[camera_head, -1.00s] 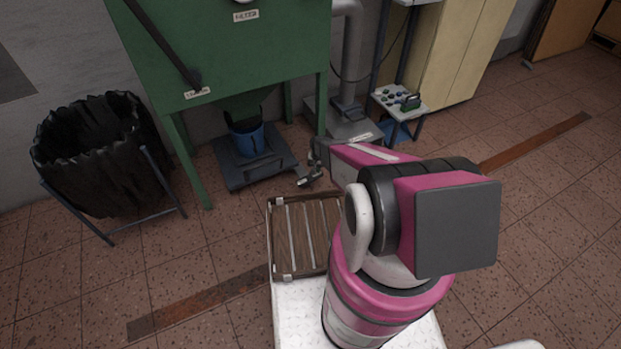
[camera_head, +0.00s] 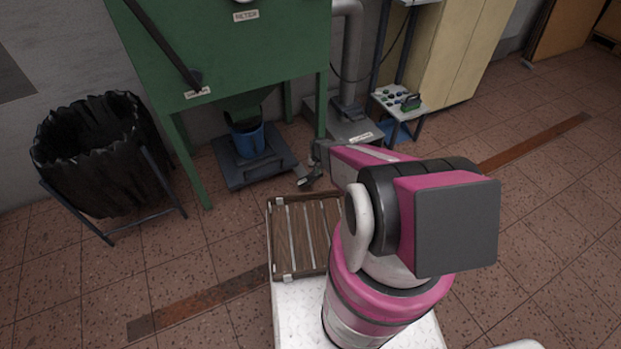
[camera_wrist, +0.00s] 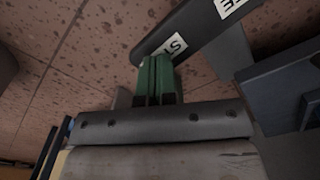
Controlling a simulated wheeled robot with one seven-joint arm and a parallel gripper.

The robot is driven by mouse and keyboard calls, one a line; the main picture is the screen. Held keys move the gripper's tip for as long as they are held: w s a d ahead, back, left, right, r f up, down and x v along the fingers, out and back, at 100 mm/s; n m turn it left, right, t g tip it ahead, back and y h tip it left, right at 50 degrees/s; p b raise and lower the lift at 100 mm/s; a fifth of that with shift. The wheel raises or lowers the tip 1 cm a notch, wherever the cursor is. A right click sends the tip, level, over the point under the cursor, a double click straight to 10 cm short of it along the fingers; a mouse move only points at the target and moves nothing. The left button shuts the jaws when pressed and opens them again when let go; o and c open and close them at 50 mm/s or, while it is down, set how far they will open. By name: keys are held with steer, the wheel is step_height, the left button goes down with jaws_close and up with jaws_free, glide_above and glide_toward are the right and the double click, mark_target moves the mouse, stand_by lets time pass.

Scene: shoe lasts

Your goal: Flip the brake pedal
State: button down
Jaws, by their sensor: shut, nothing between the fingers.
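In the wrist view a dark bar with white lettered labels (camera_wrist: 195,26) slants across the top; it looks like the brake pedal. My gripper (camera_wrist: 155,62) shows green fingers, shut with nothing between them. The fingertips are at the bar's rounded lower left end; whether they touch it I cannot tell. In the head view my gripper (camera_head: 309,181) is small and dark, low in front of the green machine's right legs. My own arm hides part of that area, and I cannot make out the pedal clearly there.
A green machine (camera_head: 220,55) stands at the back, with a blue bucket (camera_head: 248,140) under it. A bin with a black bag (camera_head: 100,165) is at left. A small stand with buttons (camera_head: 398,103) and a yellow cabinet (camera_head: 465,45) are behind right. Tiled floor is clear at right.

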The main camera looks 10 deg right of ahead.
steer(key=shift+f, duration=0.95)
stand_by(0.6)
steer(key=shift+r, duration=3.5)
steer(key=shift+s+r, duration=0.1)
steer(key=shift+r, duration=0.15)
steer(key=s+r, duration=0.7)
steer(key=r, duration=0.5)
steer(key=s+r+n, duration=0.1)
steer(key=s+r, duration=0.6)
steer(key=r, duration=0.6)
steer(key=s+r+n, duration=0.1)
steer(key=s+r, duration=0.6)
steer(key=r, duration=0.6)
steer(key=shift+s, duration=0.1)
